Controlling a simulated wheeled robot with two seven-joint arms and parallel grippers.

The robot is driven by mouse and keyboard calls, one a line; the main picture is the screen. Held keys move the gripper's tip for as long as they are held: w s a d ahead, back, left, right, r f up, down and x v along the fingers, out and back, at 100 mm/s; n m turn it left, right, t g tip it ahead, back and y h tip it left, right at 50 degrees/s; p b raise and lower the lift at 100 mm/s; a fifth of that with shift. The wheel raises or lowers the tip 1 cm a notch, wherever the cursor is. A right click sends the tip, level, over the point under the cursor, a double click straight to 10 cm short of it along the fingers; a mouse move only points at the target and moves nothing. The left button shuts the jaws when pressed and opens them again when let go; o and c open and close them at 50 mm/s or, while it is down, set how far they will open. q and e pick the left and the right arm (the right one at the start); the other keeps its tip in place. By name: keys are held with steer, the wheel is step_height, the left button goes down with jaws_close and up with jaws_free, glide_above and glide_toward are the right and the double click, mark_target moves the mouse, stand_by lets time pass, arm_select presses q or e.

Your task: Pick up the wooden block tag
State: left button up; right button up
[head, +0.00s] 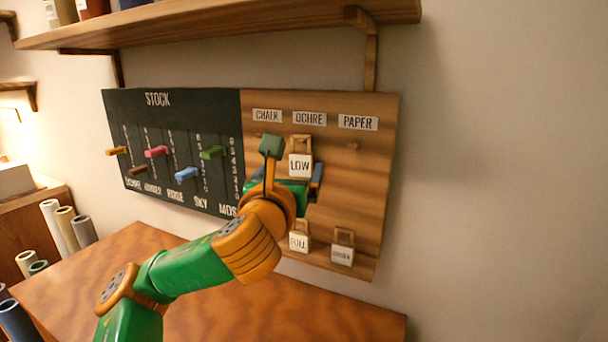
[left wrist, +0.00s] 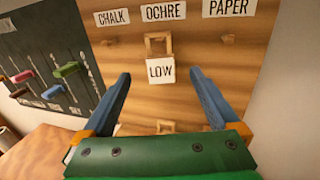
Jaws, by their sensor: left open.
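A wooden block tag with a white face reading LOW (head: 300,164) hangs under OCHRE on the wooden half of the wall board. It also shows in the left wrist view (left wrist: 160,71), centred between my fingers, with its wooden loop above the white face. My left gripper (head: 290,181) is open in front of the board, just below the LOW tag in the head view. In the left wrist view its two blue fingers (left wrist: 160,78) stand on either side of the tag, with visible gaps. Two more tags, FULL (head: 299,241) and ORDER (head: 342,248), hang lower down. My right gripper is not in view.
The dark STOCK chart (head: 170,115) with several coloured sliders fills the board's left half. An empty peg (head: 352,146) sits under PAPER. A wooden shelf (head: 230,22) runs above the board and a wooden table (head: 75,283) lies below. Rolls (head: 66,228) stand at left.

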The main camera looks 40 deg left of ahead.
mark_target(300, 156)
arm_select(q)
steer(key=p+x, duration=0.2)
steer(key=x, duration=0.4)
steer(key=shift+w+a, duration=0.2)
steer(key=shift+w, duration=0.05)
steer(key=shift+w+a, duration=0.1)
steer(key=shift+w, duration=0.1)
steer(key=shift+s, duration=0.15)
steer(key=shift+c, duration=0.2)
steer(key=c, duration=1.5)
jaws_close()
steer(key=shift+r, duration=0.1)
